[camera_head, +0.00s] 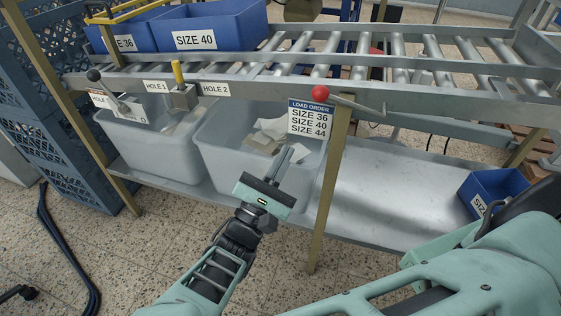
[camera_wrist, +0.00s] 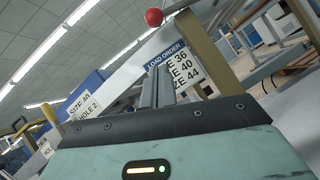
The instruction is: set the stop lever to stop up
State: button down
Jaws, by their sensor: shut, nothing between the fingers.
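A lever with a red ball knob (camera_head: 321,93) is mounted on the front rail by the right post. Its metal arm (camera_head: 358,104) runs right from the knob, nearly level and sloping slightly down. The red knob also shows at the top of the wrist view (camera_wrist: 154,17). A second lever with a black knob (camera_head: 93,75) stands tilted at the rail's left end; its label is too small to read. I cannot tell by label which is the stop lever. My gripper (camera_head: 282,163) is shut and empty, below and left of the red knob, apart from it; its fingers (camera_wrist: 157,88) point forward.
A load order sign (camera_head: 311,118) hangs below the red knob. A yellow pin (camera_head: 178,73) stands between the hole 1 and hole 2 labels. White bins (camera_head: 215,165) with scraps sit under the roller conveyor (camera_head: 400,48). Blue size boxes (camera_head: 240,22) stand on top.

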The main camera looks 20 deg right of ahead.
jog(key=w+d+r, duration=0.3)
jog(key=d+r, duration=0.2)
jog(key=r, duration=0.1)
jog(key=shift+d+r, duration=0.35)
jog(key=shift+d, duration=0.05)
